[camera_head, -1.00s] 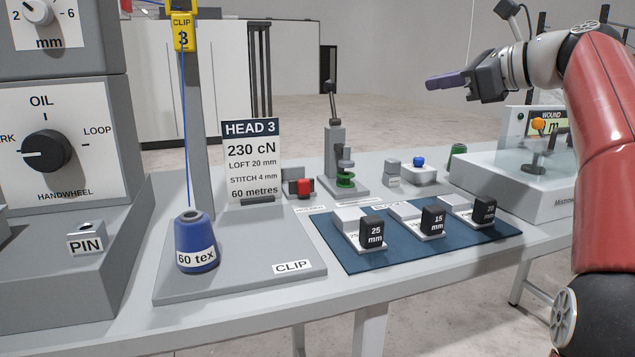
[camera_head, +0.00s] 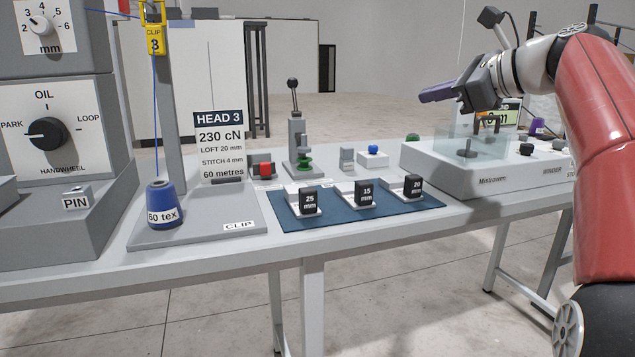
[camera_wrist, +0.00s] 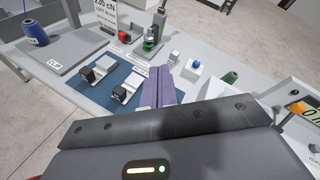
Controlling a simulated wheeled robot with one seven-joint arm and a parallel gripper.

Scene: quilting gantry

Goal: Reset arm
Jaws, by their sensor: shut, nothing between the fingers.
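My gripper (camera_head: 437,93) is raised in the air at the upper right in the head view, above the back right part of the bench and apart from everything on it. Its purple fingers point left and are shut together with nothing between them. In the wrist view the shut purple fingers (camera_wrist: 158,84) stand in the middle, above the bench. My red and white arm fills the right side of the head view.
Below stands the bench (camera_head: 265,255) with a blue mat (camera_head: 290,223) holding black labelled blocks (camera_head: 366,193). A green-based press (camera_head: 303,150) and a winder with a clear guard (camera_head: 440,172) stand nearby. A blue cone (camera_head: 163,204) stands left. Open floor lies in front.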

